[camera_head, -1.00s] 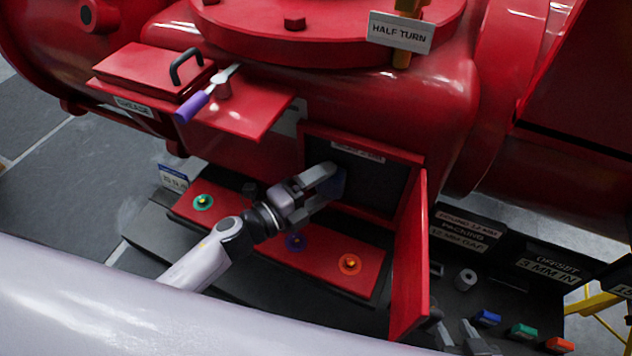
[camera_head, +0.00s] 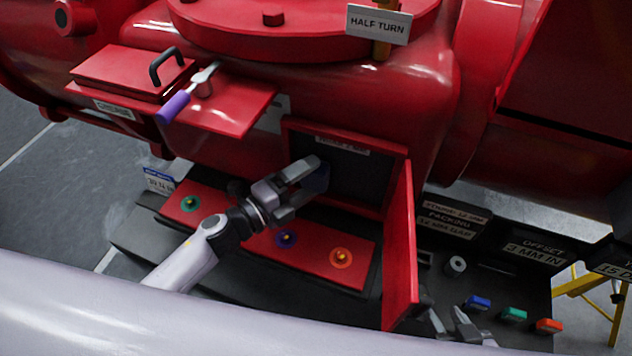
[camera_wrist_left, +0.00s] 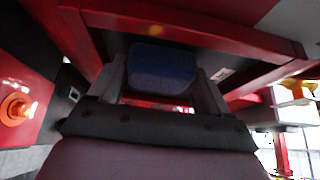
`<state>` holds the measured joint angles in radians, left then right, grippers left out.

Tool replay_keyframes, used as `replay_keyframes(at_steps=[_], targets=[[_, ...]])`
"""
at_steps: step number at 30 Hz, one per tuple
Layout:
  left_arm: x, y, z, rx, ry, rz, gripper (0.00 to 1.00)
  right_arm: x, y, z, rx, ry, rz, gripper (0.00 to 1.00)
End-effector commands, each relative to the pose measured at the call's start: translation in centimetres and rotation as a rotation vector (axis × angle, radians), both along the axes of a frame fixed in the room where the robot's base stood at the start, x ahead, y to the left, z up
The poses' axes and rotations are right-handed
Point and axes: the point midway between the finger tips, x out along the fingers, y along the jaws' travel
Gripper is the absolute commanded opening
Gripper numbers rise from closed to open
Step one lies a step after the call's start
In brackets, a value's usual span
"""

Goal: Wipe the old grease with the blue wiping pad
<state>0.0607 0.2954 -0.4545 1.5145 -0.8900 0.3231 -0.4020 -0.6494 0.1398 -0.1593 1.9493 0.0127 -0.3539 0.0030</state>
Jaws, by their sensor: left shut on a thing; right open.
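The blue wiping pad (camera_wrist_left: 162,68) is between the fingers of my left gripper (camera_wrist_left: 165,85) in the left wrist view. In the head view my left gripper (camera_head: 308,178) is shut on the dark blue pad (camera_head: 318,180) at the opening of the red box (camera_head: 350,168) with a dark inside. The old grease cannot be made out in that dark interior. My right gripper (camera_head: 447,325) is open and empty at the bottom edge, beyond the red door and near the colored blocks.
The open red door (camera_head: 400,250) stands to the right of the box. A purple-handled tool (camera_head: 185,95) lies on the red shelf at left. Below the box is a red panel (camera_head: 330,262) with colored rings. Blue, green and orange blocks (camera_head: 514,314) sit at lower right.

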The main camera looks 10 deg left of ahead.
Motion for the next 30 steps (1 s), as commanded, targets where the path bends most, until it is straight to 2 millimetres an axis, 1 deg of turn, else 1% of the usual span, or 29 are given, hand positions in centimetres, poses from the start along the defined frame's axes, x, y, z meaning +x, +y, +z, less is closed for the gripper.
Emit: replay_keyframes(at_steps=[1,4,8,11,22,26,30], targets=[[0.6,0.8,0.3,0.002,-0.005,0.016,0.54,0.0,0.0,0.0,0.000,0.000,0.000,0.43],[0.6,1.1,0.5,0.003,-0.006,0.018,0.54,0.0,0.0,0.2,0.000,0.000,0.000,0.43],[0.5,1.0,0.5,0.002,-0.007,0.019,0.54,0.0,0.0,0.2,0.000,0.000,0.000,0.43],[0.4,0.4,0.6,0.001,-0.007,0.019,0.54,0.0,0.0,0.3,0.000,0.000,0.000,0.43],[-0.6,-3.0,0.6,-0.003,-0.008,0.009,0.54,0.0,0.0,0.4,0.000,0.000,0.000,0.43],[-0.8,-3.2,0.6,-0.002,-0.006,0.009,0.54,0.0,0.0,0.5,0.000,0.000,0.000,0.43],[-0.8,-3.0,0.5,0.000,-0.007,0.009,0.54,0.0,0.0,0.5,0.000,0.000,0.000,0.43]])
